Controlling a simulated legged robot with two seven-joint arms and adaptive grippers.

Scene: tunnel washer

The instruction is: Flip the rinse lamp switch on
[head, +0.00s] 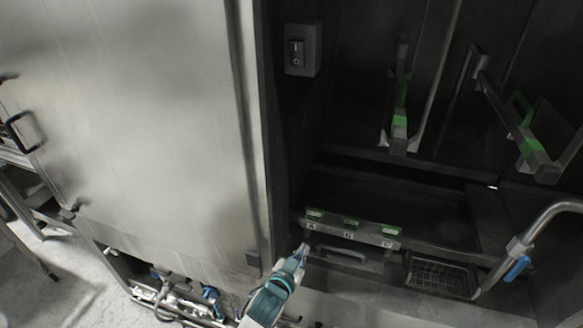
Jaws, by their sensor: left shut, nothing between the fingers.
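The lamp switch is a small rocker switch (296,53) in a grey box on the dark wall, just right of the big steel panel's edge, at the upper middle of the head view. It is too small to tell which way the rocker is set. My left gripper (301,250) is at the lower middle, well below the switch and apart from it. It has teal parts, and its fingers are shut with nothing between them. My right gripper is not in view.
A large steel panel (130,120) fills the left. A bar with green labels A, B, C (350,232) lies right of my gripper. Rails with green parts (400,120) stand at upper right. A wire basket (438,275) and a pipe with a blue handle (517,268) sit at lower right.

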